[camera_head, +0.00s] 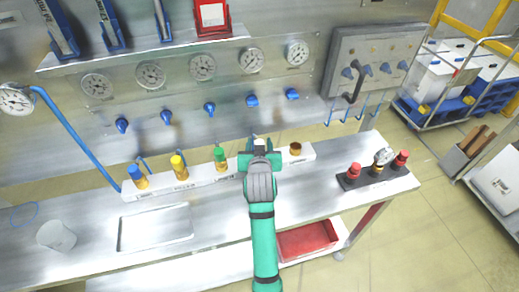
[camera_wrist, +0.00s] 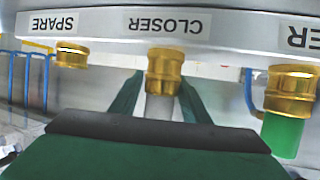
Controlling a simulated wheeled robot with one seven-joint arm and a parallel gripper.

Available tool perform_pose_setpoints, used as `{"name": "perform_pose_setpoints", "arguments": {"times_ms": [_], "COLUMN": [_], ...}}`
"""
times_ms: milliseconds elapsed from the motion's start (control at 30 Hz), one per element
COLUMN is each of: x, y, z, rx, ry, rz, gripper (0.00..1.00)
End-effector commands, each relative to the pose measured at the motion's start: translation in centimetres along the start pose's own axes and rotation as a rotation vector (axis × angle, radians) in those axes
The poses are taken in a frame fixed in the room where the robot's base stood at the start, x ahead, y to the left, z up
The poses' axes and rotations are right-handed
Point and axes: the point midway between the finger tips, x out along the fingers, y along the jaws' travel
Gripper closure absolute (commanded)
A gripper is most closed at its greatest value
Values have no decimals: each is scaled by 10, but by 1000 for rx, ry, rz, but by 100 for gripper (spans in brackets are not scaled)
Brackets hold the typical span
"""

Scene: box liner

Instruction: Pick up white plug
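The white plug (camera_wrist: 160,107) sits in a brass fitting (camera_wrist: 165,72) under the label CLOSER; the wrist view shows this upside down. In the head view only the top of the white plug (camera_head: 259,143) shows at the far side of my gripper (camera_head: 259,157). My gripper's green fingers (camera_wrist: 158,98) stand on either side of the plug, open, with narrow gaps beside it. The plug's far end is hidden by the dark edge of my gripper.
The green plug (camera_head: 220,155) stands close on the left, with yellow (camera_head: 178,165) and blue (camera_head: 136,175) plugs beyond. The empty SPARE fitting (camera_head: 295,149) is on the right. A gauge block with red knobs (camera_head: 376,170) stands farther right on the bench.

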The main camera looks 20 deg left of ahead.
Motion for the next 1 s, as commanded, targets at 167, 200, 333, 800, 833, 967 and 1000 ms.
{"name": "perform_pose_setpoints", "arguments": {"times_ms": [167,200,333,800,833,967,1000], "x": [0,0,0,-10,-12,-23,-27], "y": [0,0,0,1,1,4,4], "z": [0,0,0,-26,-29,-40,-45], "rx": [0,0,0,-1,-1,-1,-2], "ry": [0,0,0,4,4,4,4], "rz": [0,0,0,1,1,0,-1], "gripper": [95,95,95,95,95,95,95]}}
